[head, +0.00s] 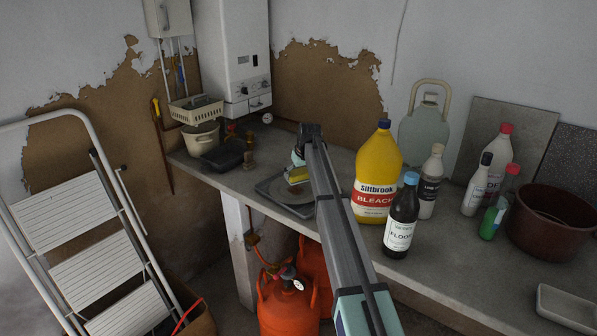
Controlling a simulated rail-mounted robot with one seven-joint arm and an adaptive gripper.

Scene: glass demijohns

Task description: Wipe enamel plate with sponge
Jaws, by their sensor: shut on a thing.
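A yellow sponge (297,175) with a dark top is held in my gripper (299,164), which is shut on it. My gripper hangs over a round, dull grey-brown plate (282,191), and my arm hides the plate's right side. The plate lies on a dark square base (266,189) on the grey worktop. The sponge is low over the plate's far part; I cannot tell whether it touches.
Right of my arm stand a yellow bleach bottle (377,170), a dark floor cleaner bottle (402,220) and a white bottle (431,182). A brown basin (550,222) is farther right. Left of the plate are a black pan (224,155) and a cream pot (201,138).

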